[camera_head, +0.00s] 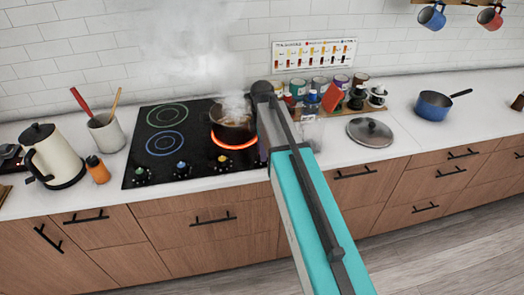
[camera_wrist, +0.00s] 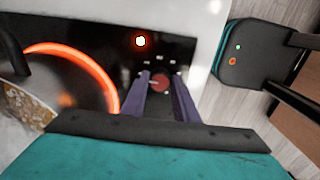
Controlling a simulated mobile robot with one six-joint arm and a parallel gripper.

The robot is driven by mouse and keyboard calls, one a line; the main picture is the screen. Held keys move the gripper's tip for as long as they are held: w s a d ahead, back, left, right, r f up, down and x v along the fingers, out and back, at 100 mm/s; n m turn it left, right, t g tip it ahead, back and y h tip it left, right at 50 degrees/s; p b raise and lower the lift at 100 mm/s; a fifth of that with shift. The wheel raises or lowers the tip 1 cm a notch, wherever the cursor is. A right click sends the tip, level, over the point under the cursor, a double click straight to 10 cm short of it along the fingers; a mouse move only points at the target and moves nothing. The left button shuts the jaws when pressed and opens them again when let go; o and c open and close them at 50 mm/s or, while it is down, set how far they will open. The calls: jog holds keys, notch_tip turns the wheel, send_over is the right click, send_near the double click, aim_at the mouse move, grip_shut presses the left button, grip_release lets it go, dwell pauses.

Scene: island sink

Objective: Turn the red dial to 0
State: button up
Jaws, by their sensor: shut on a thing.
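The red dial (camera_wrist: 159,83) shows in the wrist view on the black cooktop, between the two fingers of my gripper (camera_wrist: 160,84). The fingers are closed around the dial, one on each side. Where its mark points is too small to read. In the head view my arm hides the red dial and my gripper. A burner (camera_wrist: 90,62) glows orange-red.
A kettle (camera_head: 54,158) and utensil crock (camera_head: 105,132) stand left. A lid (camera_head: 370,132) and blue pan (camera_head: 434,105) lie right. The front left cooktop is clear.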

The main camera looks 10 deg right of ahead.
dwell(0.3)
jog(key=o, duration=1.1)
jog(key=shift+c, duration=0.2)
jog(key=shift+r, duration=0.1)
notch_tip(320, 180, up, 14)
jog(key=b, duration=0.3)
jog(key=shift+f, duration=0.2)
